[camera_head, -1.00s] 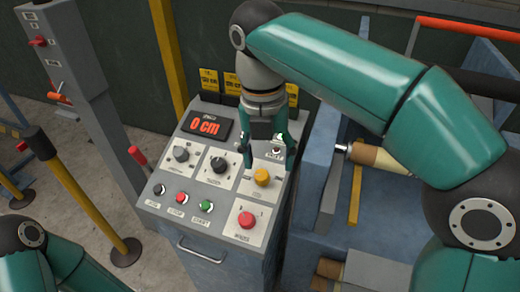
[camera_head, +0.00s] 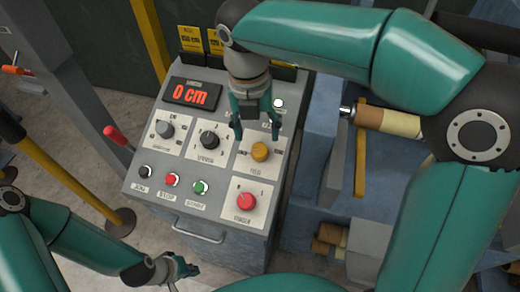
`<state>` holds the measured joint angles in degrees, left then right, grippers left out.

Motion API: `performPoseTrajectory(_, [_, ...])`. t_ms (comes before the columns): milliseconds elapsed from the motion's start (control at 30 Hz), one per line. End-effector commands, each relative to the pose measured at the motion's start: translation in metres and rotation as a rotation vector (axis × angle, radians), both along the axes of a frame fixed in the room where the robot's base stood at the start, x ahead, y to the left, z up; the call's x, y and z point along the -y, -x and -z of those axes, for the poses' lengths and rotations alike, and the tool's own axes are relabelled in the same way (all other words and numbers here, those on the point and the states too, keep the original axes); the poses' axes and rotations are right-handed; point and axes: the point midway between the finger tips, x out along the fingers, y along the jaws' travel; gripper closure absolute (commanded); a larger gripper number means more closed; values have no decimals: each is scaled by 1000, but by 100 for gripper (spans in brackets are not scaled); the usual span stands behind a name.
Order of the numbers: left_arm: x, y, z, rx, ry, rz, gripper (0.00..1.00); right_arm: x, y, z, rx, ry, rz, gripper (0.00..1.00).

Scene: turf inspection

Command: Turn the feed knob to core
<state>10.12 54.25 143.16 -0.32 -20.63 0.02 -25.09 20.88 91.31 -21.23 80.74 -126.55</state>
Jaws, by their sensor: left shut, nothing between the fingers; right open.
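The control panel (camera_head: 140,192) is a grey sloped box. The yellow knob (camera_head: 260,152), on a white plate labelled FEED, sits on its right side; its pointer setting is too small to read. My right gripper (camera_head: 256,138) is open above the panel, its fingers pointing down just behind and around the far side of the yellow knob; I cannot tell if they touch it. My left gripper (camera_head: 190,268) is shut and empty, low in front of the panel.
The panel also has a red 0 cm display (camera_head: 192,94), a grey knob (camera_head: 165,130), a black knob (camera_head: 209,139), a red button (camera_head: 246,202) and small jog, stop and start buttons. Blue machinery with a wooden roll (camera_head: 389,121) lies right.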

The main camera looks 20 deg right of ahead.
Motion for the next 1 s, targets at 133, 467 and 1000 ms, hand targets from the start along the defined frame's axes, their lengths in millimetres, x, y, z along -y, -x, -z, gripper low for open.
performPoseTrajectory(133, [0, 0, 1, 0, 0, 0, 100, 2, 1, 33, -5, 2, 0, 36])
performPoseTrajectory(467, [0, 0, 1, 0, 0, 0, 100, 4, 2, 72, -1, 1, -4, 36])
performPoseTrajectory(1000, [0, 0, 1, 0, 0, 0, 100, 3, 1, 75, 0, 0, -6, 68])
